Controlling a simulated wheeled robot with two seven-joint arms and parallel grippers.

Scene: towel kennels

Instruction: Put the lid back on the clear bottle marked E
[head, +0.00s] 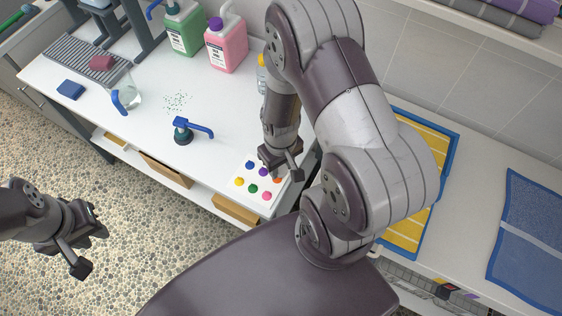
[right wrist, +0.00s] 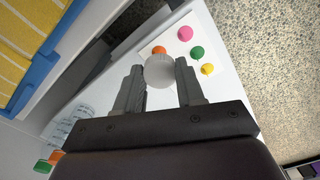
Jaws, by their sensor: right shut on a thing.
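A white round lid (right wrist: 160,70) sits between the two fingers of my right gripper (right wrist: 161,84), which is shut on it. In the head view my right gripper (head: 280,164) is low over a white card with coloured dots; the lid cannot be made out there. My left gripper (head: 88,242) is open and empty, away from the table over the pebbled floor. A clear vessel (head: 131,92) with a blue part stands at the left of the table. I cannot read an E on either.
The dotted card (head: 245,190) lies near the front edge of the white table. A blue pump top (head: 190,130) stands left of it. Green (head: 184,28) and pink (head: 226,45) jugs stand at the back. A yellow striped towel (head: 403,235) lies right of my arm.

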